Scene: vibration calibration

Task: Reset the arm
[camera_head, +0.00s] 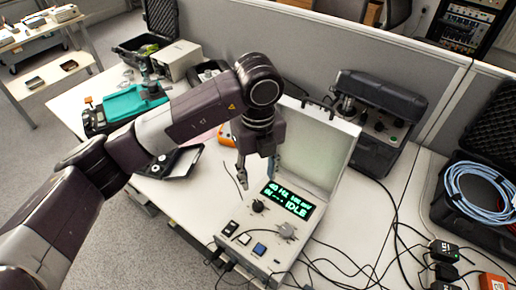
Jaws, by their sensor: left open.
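My left arm reaches in from the left. Its gripper (257,176) points down, open and empty, above the back edge of the control panel of a white case device (233,250). The device's lid stands open behind the gripper. Its screen (288,200) shows green text that includes "IDLE". A black knob (258,206), a grey knob (287,231), a blue button (260,249) and a dark switch (230,228) sit on the panel. I see no contact between the fingers and the panel. My right gripper is not in view.
A dark grey machine (380,115) stands behind right of the device. Black cables lie to the right, near an open case with a coiled blue cable (478,190). A teal tool (135,101) and a beige box (177,60) are at the back left. A grey partition (330,45) bounds the table.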

